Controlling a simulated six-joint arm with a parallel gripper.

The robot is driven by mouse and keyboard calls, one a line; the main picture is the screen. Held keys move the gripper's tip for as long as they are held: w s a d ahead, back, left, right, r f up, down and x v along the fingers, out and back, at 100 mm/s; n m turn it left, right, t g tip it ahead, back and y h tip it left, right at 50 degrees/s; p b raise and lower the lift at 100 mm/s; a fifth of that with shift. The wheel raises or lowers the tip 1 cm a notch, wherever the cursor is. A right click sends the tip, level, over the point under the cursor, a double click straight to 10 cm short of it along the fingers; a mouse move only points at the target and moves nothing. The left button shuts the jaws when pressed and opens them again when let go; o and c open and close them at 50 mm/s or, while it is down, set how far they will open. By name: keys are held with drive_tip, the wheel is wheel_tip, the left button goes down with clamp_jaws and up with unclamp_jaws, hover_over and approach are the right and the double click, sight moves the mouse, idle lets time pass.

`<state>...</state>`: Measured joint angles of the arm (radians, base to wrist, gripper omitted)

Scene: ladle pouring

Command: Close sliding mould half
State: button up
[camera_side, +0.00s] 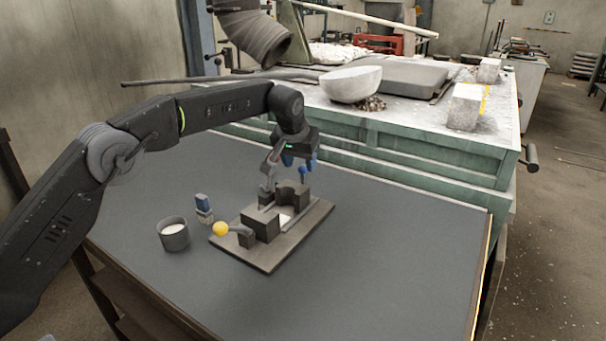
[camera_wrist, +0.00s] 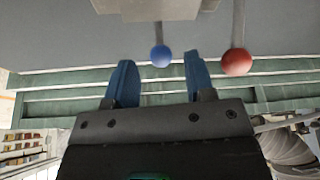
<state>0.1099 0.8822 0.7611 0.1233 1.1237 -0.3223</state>
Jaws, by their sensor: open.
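The mould stands on a dark base plate (camera_side: 262,257). Its front dark block (camera_side: 262,226) is at the left, with a yellow ball knob (camera_side: 220,229) beside it. A notched dark block (camera_side: 293,196) stands further back. A gap with a pale patch (camera_side: 285,217) shows between the blocks. My gripper (camera_side: 300,162) is open above the back of the mould. A blue ball knob (camera_side: 302,170) is just below its fingertips. In the wrist view, the blue knob (camera_wrist: 160,57) appears between my open fingers, and a red ball knob (camera_wrist: 237,62) is outside them to the right.
The grey table (camera_side: 400,250) is clear to the right. Behind is a green bench (camera_side: 430,160) with a pale bowl (camera_side: 350,84) and blocks.

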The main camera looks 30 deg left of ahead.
sight(302, 168)
drive_tip(key=shift+x, duration=2.65)
drive_tip(key=shift+c, duration=0.5)
drive_tip(key=shift+s, duration=0.1)
clamp_jaws()
